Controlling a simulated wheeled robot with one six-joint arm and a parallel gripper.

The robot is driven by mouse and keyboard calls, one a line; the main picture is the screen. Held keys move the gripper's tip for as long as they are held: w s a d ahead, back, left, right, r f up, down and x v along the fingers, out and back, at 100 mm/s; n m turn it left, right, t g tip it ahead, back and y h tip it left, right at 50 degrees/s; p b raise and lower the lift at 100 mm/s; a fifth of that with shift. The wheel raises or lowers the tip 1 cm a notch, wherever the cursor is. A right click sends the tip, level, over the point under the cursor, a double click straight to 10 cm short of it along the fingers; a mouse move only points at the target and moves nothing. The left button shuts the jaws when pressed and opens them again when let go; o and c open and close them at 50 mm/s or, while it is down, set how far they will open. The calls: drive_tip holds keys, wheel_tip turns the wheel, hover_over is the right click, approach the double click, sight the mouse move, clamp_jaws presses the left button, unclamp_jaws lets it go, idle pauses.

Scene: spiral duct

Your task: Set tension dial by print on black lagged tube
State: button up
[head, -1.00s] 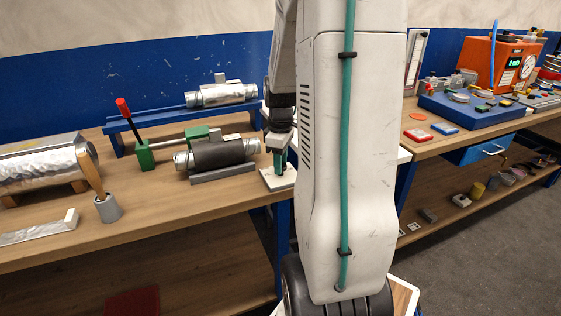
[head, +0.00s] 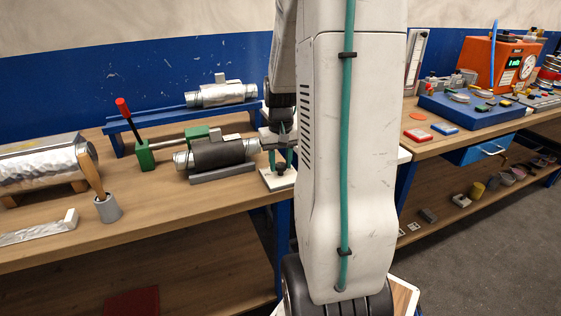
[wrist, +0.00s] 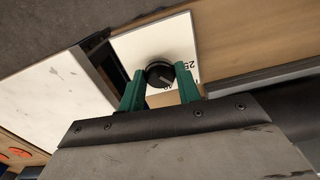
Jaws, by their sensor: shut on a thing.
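The tension dial is a round black knob (wrist: 158,77) on a white plate (wrist: 127,45) in the wrist view. Printed figures show at the plate's right side, one reading 25; the rest are partly hidden by a finger. My gripper (wrist: 160,73) has its green fingers on both sides of the knob and is shut on it. In the head view my gripper (head: 280,157) is low over the white plate (head: 280,182), and the knob cannot be made out. The black lagged tube (head: 218,154) lies on a grey cradle just left of the plate; no print is readable on it.
A bare silver tube (head: 222,94) lies on a blue rail behind. A red-handled lever (head: 124,108) on a green block stands to the left. A grey cup (head: 108,208) stands further left. The bench front is mostly clear.

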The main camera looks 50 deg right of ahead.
sight(280, 165)
drive_tip(key=m, duration=0.4)
drive_tip(key=shift+m, duration=2.1)
drive_tip(key=o, duration=1)
drive_tip(key=shift+c, duration=0.2)
drive_tip(key=shift+r, duration=0.1)
wheel_tip(280, 165, up, 8)
drive_tip(key=shift+f, duration=0.2)
